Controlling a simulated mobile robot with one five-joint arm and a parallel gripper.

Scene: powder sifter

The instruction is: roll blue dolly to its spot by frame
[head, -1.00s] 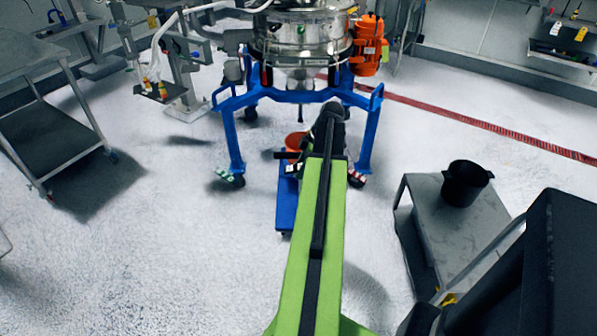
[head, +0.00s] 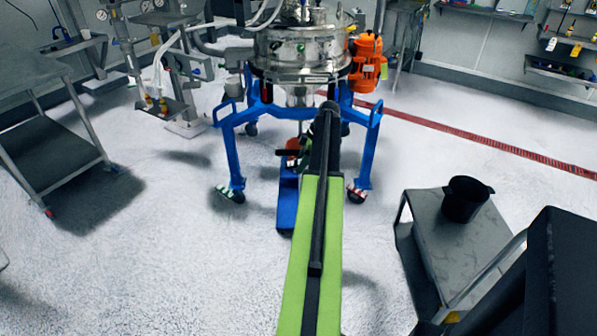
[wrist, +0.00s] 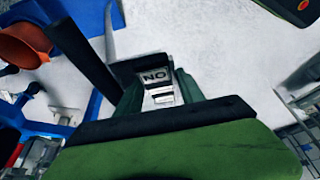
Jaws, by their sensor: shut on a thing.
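The blue dolly (head: 287,208) stands on the floor between the front legs of the blue frame (head: 292,112), its near end sticking out toward me. An orange bucket (head: 292,145) rides on its far part, partly hidden by my arm. The bucket also shows in the wrist view (wrist: 24,44), with blue dolly deck (wrist: 72,38) beside it. In the wrist view my gripper (wrist: 157,84) is shut on a dark piece with a white "NO" label (wrist: 156,76), seemingly the dolly's handle. In the head view my arm hides the grip.
The frame's casters (head: 232,193) stand on either side of the dolly. A steel sifter (head: 300,50) with an orange motor (head: 366,62) sits above. A grey cart with a black bucket (head: 466,199) is at right; a steel table stands at left.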

